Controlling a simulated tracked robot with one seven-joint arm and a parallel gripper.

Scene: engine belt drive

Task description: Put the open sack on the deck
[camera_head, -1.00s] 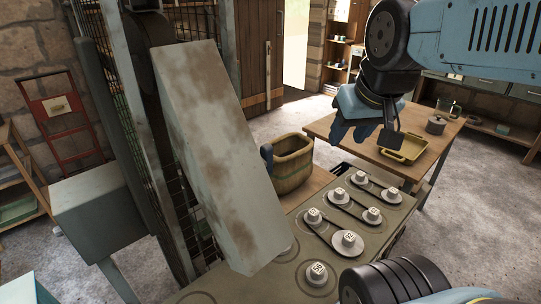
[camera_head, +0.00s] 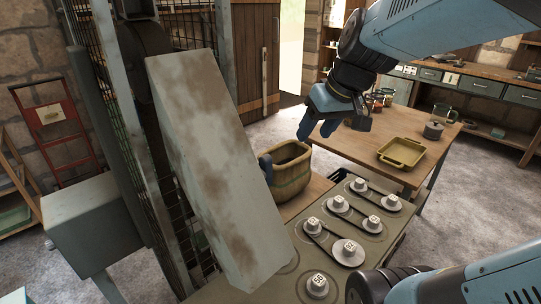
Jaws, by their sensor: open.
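The open sack (camera_head: 288,172) is a tan, basket-like bag with a dark open mouth. It stands upright on a wooden surface (camera_head: 311,193) behind the belt panel, left of centre. A large tilted grey panel hides part of its left side. My gripper (camera_head: 318,131) is open and empty, with its blue fingers pointing down. It appears above and slightly right of the sack's mouth, apart from it. A grey-green deck (camera_head: 385,232) with several numbered pulleys and belts lies in front of the sack; I cannot tell if this is the task's deck.
The tilted, rust-stained grey panel (camera_head: 215,165) and wire-mesh frame block the left. A red hand truck (camera_head: 55,125) leans on the left wall.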

